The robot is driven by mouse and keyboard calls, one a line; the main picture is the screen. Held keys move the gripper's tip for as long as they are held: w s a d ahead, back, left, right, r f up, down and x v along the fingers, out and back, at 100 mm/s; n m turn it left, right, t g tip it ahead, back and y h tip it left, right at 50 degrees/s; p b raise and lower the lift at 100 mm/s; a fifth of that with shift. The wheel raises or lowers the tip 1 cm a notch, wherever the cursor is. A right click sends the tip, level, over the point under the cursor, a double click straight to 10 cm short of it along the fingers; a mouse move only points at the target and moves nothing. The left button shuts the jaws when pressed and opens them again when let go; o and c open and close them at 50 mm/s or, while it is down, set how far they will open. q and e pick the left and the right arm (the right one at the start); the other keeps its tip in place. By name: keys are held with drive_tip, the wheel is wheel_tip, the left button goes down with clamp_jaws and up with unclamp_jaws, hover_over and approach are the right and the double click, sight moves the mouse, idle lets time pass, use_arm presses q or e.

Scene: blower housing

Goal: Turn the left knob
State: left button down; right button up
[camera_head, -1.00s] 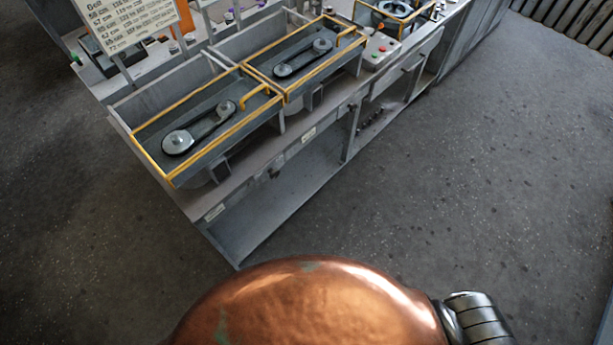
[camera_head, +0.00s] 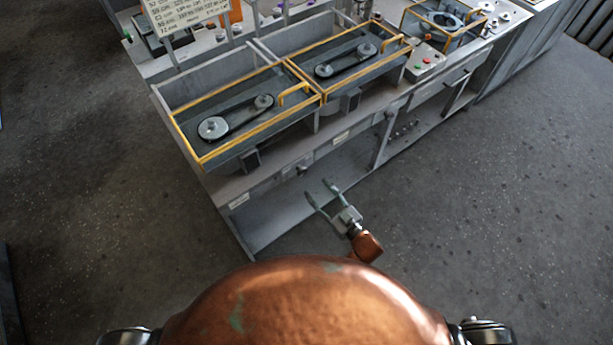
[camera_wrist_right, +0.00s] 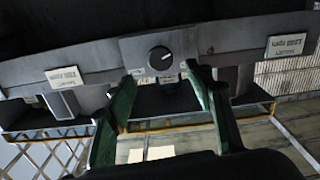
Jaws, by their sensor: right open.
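A round dark knob (camera_wrist_right: 160,53) with a white pointer mark sits on a grey plate on the bench's front rail, in the right wrist view. A small dark knob (camera_head: 301,171) also shows on the front rail below the left belt tray in the head view. My right gripper (camera_head: 320,190) is open and empty, in front of the bench and close to this knob. In the right wrist view its two green fingers (camera_wrist_right: 160,72) spread either side below the knob, apart from it. My left gripper is not in view.
White labels (camera_wrist_right: 65,78) flank the knob plate. Two yellow-railed trays with belts and pulleys stand on the bench (camera_head: 245,190). A button box (camera_head: 425,62) is to the right. The floor (camera_head: 500,200) right of the bench is clear.

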sight(304, 173)
drive_tip(key=x, duration=0.7)
drive_tip(key=shift+w+a, duration=0.2)
drive_tip(key=shift+c, duration=0.4)
drive_tip(key=c, duration=1.1)
drive_tip(key=shift+n, duration=0.4)
